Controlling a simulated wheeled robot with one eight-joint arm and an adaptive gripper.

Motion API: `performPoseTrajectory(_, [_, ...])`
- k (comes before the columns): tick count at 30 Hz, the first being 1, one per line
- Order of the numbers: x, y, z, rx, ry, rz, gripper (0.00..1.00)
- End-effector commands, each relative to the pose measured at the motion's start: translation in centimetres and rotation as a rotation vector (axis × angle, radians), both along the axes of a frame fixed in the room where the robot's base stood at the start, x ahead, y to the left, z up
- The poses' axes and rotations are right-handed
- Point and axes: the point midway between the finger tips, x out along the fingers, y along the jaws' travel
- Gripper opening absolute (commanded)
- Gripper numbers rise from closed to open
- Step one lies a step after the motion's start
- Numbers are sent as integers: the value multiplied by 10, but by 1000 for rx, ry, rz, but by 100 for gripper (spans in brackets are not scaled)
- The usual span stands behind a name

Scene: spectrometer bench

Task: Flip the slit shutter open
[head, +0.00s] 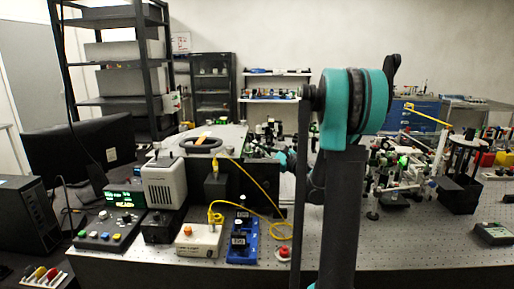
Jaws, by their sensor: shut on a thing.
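I cannot make out the slit shutter in the head view. A large box with a pale top (226,132) and dark front stands behind the small instruments, left of my arm. A black ring and an orange strip lie on its top. My arm rises in the foreground, and a teal wrist part of it shows near the right end of this box. I cannot pick out my gripper's fingers there among the dark parts and small optics. What they touch is hidden or too small to tell.
A white device (164,183), a control panel with buttons (108,232), a cream box (199,241) with a yellow cable (262,186) and a blue stand (243,243) crowd the front left. Optics fill the right.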

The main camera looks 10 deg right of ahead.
Motion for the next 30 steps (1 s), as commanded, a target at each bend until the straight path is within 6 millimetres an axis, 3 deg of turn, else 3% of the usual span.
performPoseTrajectory(7, [0,0,0,0,0,0,0])
performPoseTrajectory(8, [0,0,0,0,0,0,12])
performPoseTrajectory(13, [0,0,0,0,1,0,32])
performPoseTrajectory(23, [0,0,0,1,9,0,32])
performPoseTrajectory(30, [4,0,2,24,134,1,32])
